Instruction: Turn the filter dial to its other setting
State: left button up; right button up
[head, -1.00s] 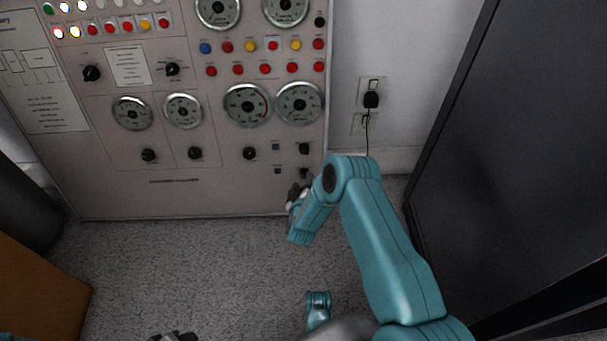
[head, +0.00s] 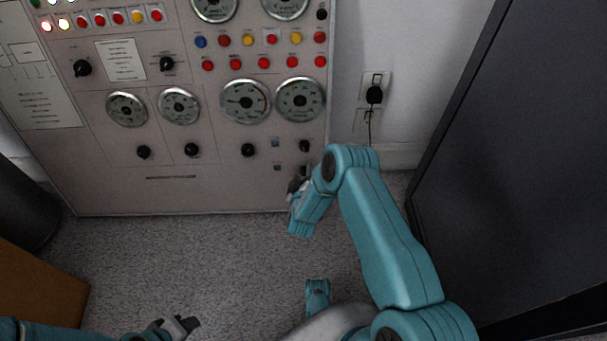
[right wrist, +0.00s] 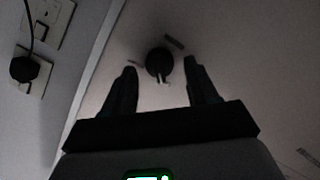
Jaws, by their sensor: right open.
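A black dial (right wrist: 160,62) on the pale panel shows in the right wrist view, between the two dark fingertips of my right gripper (right wrist: 160,66). The fingers are open, with a gap on each side of the dial. In the head view my right gripper (head: 298,184) is at the panel's lower right corner, by the lowest black knob (head: 304,169), which it partly hides. Labels are too small to read, so I cannot tell which dial is the filter dial. My left gripper (head: 183,325) is low over the floor, away from the panel; its jaw opening is unclear.
The panel (head: 235,192) carries gauges, coloured buttons and several other black knobs, one (head: 304,146) just above the lowest. A wall outlet with a black plug (head: 374,94) is right of it. A dark cabinet (head: 520,160) stands at right.

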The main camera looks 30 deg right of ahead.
jog(key=c, duration=1)
jog(key=shift+m, duration=0.4)
jog(key=m, duration=0.5)
jog(key=m+y, duration=0.1)
jog(key=m, duration=0.4)
jog(key=d+m+t, duration=0.1)
jog(key=m, duration=0.4)
jog(key=shift+s+m+y, duration=0.25)
jog(key=shift+m+y, duration=0.05)
jog(key=shift+y, duration=0.1)
jog(key=shift+r, duration=0.1)
